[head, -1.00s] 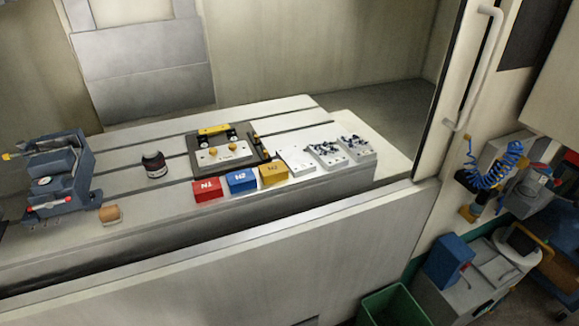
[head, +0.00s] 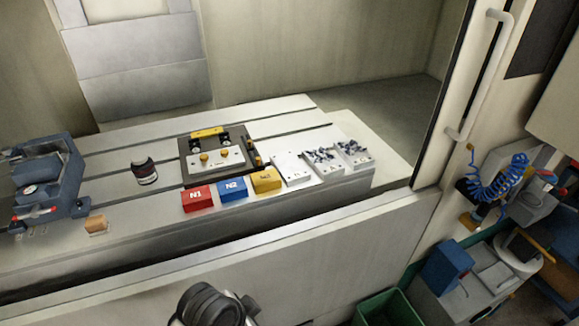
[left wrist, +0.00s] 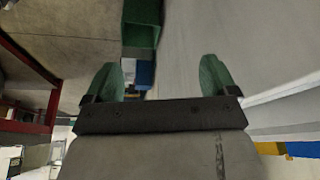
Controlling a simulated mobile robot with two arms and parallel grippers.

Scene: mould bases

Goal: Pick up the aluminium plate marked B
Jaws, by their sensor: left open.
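Three light metal plates stand in a row at the right end of the machine table: a left one (head: 291,168) with a bare top, a middle one (head: 325,170) and a right one (head: 353,157), both with small dark parts on top. Another light plate (head: 218,162) with yellow knobs sits on a dark base (head: 185,150). I cannot read a letter B on any of them. My left gripper (left wrist: 160,78) shows in the left wrist view, its two green fingers wide apart with nothing between them. Its fingers are outside the head view. My right gripper is in neither view.
Red N1 (head: 197,198), blue N2 (head: 232,188) and yellow (head: 266,181) blocks line the table's front. A dark jar (head: 146,172), an orange-brown block (head: 96,225) and a blue vice (head: 60,165) stand left. The enclosure's front wall (head: 320,240) and door handle (head: 483,80) border the table.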

